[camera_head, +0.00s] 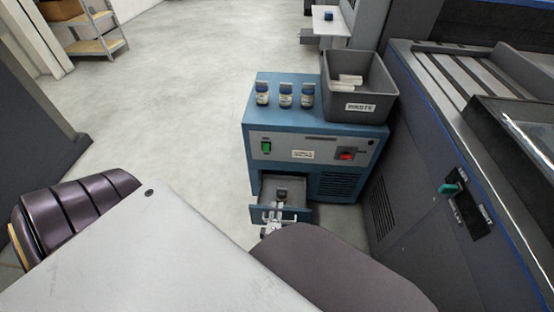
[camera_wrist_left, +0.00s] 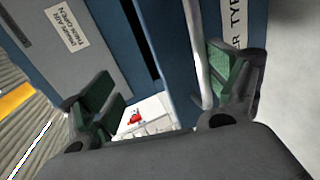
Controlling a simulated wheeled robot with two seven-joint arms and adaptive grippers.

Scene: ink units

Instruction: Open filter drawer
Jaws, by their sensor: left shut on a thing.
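The blue ink unit (camera_head: 257,112) stands beside the larger grey machine. My left gripper (camera_head: 270,224) is at the drawer's front, shut on the drawer handle. In the left wrist view the pale handle bar (camera_wrist_left: 194,50) runs between the green-padded fingers of my left gripper (camera_wrist_left: 163,92), close to the right finger. My right gripper is not in view.
Several blue-capped bottles (camera_head: 286,95) and a grey waste bin (camera_head: 358,108) stand on top of the unit. The grey machine (camera_head: 410,160) closes off the right. The floor (camera_head: 180,100) left of the unit is clear. A shelf (camera_head: 95,45) stands far left.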

